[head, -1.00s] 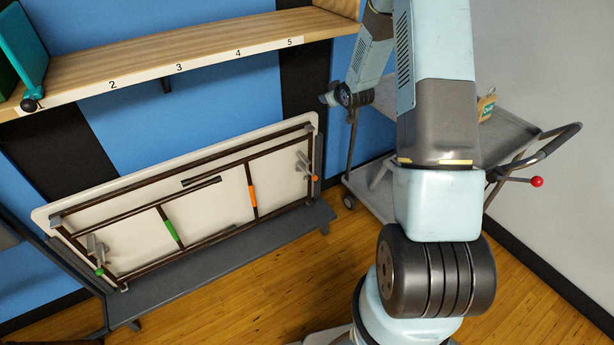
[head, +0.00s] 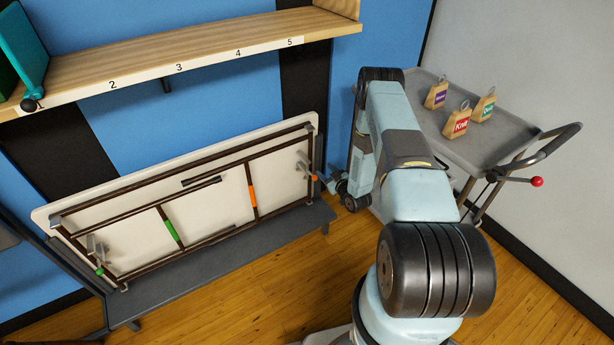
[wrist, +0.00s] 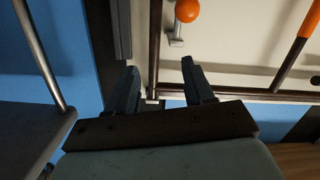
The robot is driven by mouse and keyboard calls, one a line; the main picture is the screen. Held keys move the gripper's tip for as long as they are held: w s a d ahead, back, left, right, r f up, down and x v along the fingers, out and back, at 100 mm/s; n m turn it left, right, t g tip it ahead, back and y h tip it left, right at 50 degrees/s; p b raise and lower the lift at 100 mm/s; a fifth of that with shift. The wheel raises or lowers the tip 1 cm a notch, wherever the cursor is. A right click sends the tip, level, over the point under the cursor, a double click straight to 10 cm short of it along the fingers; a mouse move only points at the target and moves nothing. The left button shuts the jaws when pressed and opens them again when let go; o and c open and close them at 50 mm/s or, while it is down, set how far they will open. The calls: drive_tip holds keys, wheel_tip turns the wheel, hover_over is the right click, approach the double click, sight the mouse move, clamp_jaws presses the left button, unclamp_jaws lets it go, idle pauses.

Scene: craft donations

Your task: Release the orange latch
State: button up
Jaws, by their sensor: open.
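The orange latch (head: 311,173) is a small metal lever with an orange knob at the right end of a folded white table (head: 215,215). In the wrist view the orange knob (wrist: 187,10) shows at the top, on its metal bracket. My gripper (wrist: 160,74) is open and empty, its two fingers pointing at the table's edge frame. The knob is ahead of the right fingertip, with a gap in the picture. In the head view my gripper (head: 328,183) is just right of the latch, partly hidden by my arm. An orange band (head: 252,196) marks a nearby frame bar.
A green-knobbed latch (head: 98,262) is at the table's left end. The folded table stands on a grey ledge (head: 230,250). A grey cart (head: 500,150) with three tagged blocks stands at the right. A numbered wooden shelf (head: 200,62) runs above.

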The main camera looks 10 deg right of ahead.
drive_tip(key=t, duration=0.1)
approach(311, 174)
drive_tip(key=v, duration=0.3)
drive_tip(key=shift+m, duration=0.3)
drive_tip(key=x, duration=1.3)
drive_tip(key=shift+w+f, duration=0.25)
drive_tip(key=shift+f, duration=0.1)
drive_tip(key=shift+c, duration=0.3)
clamp_jaws()
